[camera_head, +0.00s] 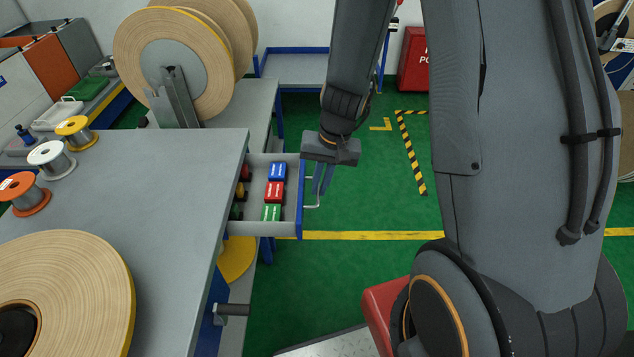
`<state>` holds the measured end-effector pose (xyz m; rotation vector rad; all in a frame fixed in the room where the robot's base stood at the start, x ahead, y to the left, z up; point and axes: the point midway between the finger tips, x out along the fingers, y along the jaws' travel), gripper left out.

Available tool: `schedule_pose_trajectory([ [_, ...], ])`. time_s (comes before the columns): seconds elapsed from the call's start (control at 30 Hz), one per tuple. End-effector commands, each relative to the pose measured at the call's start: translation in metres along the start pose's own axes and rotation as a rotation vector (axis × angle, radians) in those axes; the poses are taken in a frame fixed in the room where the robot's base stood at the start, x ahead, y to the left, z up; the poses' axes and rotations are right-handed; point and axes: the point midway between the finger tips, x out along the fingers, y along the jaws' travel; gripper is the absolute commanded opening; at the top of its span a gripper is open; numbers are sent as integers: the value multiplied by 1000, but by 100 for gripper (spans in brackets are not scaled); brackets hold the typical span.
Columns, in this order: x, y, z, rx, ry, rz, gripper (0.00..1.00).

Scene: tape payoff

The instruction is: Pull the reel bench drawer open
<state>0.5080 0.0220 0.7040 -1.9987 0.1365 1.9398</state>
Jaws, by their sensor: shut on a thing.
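The reel bench (190,190) has a grey top and stands at the left. Its drawer (258,229) stands pulled out from the right side of the bench, with part of its inside showing. A light metal bar handle (314,206) is on the drawer's blue-edged front. My gripper (321,190) points down at that front and is shut on the handle. The fingertips are small in view, and part of the handle is hidden behind them.
The drawer holds blue, red and green boxes (274,192) and darker items. Spools (50,158) and a large tape reel (75,290) lie on the bench. Large reels (180,60) stand behind. Green floor (365,205) right of the drawer is clear.

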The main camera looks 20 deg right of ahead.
Motion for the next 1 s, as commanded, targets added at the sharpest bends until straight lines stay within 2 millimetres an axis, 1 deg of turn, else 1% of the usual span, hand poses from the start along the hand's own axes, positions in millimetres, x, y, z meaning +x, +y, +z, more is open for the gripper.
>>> schedule_pose_trajectory([
  [0.13,0,-1,4,-14,-5,0,0],
  [0.47,0,-1,4,-17,-6,0,0],
  [0.5,0,-1,4,-17,-6,0,9],
  [0.57,0,-1,4,-17,-6,0,19],
  [0.6,0,-1,4,-17,-6,0,26],
  [0.87,0,-1,4,-17,-4,0,26],
  [1.0,-8,-1,3,-18,-3,-1,26],
])
